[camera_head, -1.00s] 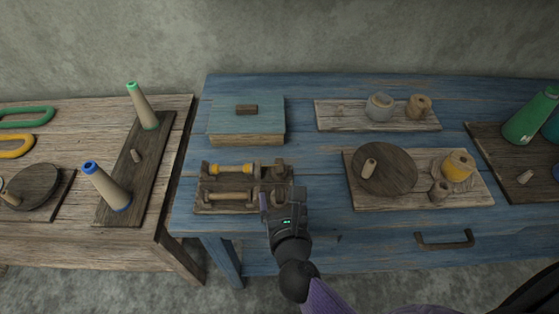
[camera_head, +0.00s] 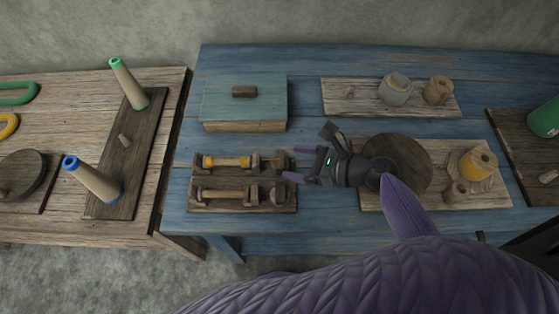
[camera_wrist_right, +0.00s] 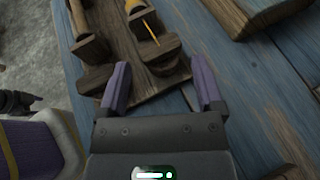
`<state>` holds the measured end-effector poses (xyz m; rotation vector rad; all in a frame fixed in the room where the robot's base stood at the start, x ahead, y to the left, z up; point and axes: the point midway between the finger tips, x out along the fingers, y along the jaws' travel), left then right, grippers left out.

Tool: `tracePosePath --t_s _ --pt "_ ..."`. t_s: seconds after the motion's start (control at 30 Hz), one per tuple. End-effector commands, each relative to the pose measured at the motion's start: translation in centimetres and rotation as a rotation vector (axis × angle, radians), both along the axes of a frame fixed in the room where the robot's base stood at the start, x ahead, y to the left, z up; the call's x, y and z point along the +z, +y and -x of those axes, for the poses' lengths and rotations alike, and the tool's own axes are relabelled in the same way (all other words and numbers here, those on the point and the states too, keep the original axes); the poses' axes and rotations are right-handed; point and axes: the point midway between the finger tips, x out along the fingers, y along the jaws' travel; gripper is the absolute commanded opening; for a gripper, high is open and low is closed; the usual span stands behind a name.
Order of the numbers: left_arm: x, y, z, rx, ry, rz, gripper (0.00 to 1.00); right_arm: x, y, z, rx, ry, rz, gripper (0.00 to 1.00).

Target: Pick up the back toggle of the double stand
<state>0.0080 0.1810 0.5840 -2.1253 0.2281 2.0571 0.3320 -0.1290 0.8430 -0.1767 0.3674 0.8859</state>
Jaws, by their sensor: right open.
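The double stand (camera_head: 243,208) lies on the blue table, with two parallel rows. Its back row carries a spool with yellow thread (camera_head: 228,161); its front row has a bare wooden spool (camera_head: 228,195). The back toggle (camera_head: 273,162), a dark wooden piece, sits at the right end of the back row. In the right wrist view the toggle (camera_wrist_right: 161,52) is just beyond the fingertips. My right gripper (camera_head: 296,164) is open and empty to the right of the stand, its fingers pointing left at the toggle. It also shows in the right wrist view (camera_wrist_right: 162,80). My left gripper is not seen.
A teal-topped box (camera_head: 245,104) stands behind the double stand. A board with a round disc (camera_head: 398,160) and a yellow spool (camera_head: 478,163) lies right, partly under my right arm. Another board with two pots (camera_head: 396,90) is behind it. Left is a wooden table (camera_head: 50,215).

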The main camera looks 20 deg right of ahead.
Motion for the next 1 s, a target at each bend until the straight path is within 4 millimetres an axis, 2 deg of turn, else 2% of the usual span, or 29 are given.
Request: tracePosePath --t_s 0.2,0.47,0.8,1.0 --pt "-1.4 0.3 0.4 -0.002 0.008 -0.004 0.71 -1.7 3.0 -2.3 0.000 -0.001 -0.002 0.85" --pt "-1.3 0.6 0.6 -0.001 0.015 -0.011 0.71 -1.6 3.3 -2.6 0.000 -0.001 -0.001 0.85" --pt "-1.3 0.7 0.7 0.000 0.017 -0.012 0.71 -1.6 3.3 -2.6 0.000 -0.001 -0.001 0.13" --pt "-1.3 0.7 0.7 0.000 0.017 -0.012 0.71 -1.5 3.3 -2.6 0.000 -0.001 0.000 0.10"
